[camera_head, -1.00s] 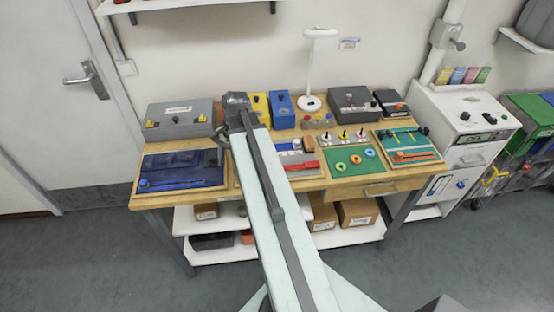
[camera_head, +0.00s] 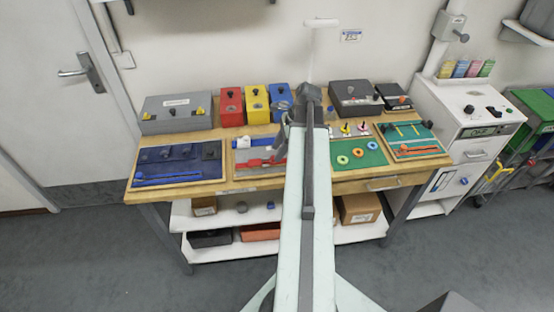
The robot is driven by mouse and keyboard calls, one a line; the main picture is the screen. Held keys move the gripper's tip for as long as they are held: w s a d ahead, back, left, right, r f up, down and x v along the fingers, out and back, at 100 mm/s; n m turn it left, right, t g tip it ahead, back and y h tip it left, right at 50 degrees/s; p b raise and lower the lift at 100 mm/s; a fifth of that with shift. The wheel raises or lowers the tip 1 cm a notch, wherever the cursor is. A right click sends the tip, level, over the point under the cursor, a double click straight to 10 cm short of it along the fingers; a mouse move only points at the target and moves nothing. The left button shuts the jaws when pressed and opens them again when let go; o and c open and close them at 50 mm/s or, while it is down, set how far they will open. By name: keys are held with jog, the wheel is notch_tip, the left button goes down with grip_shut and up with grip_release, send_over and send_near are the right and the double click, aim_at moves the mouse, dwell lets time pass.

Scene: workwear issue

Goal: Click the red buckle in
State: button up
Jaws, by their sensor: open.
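The board with red and grey parts (camera_head: 239,171) lies on the workbench, left of my arm. A red strip (camera_head: 250,164) runs along its front part, and pale pieces lie behind it. The red buckle is too small to make out with certainty, and I cannot tell whether its halves are joined. My gripper (camera_head: 279,154) hangs at the board's right side, just left of my arm link. It is open, with nothing seen in it. Its fingertips are small and dark, and I cannot tell whether they touch the board. My arm hides the board's right edge.
The blue board (camera_head: 180,154) lies left, the green board with rings (camera_head: 372,154) and the teal board (camera_head: 415,140) right. Behind stand a grey case (camera_head: 176,123) and red (camera_head: 231,106), yellow (camera_head: 256,104) and blue (camera_head: 279,97) boxes.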

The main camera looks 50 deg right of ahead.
jog(key=b+x, duration=0.1)
jog(key=x, duration=0.1)
jog(key=shift+f, duration=0.3)
jog(key=shift+r, duration=0.15)
jog(key=shift+c, duration=0.3)
grip_shut()
jog(key=shift+a, duration=0.1)
dwell(0.6)
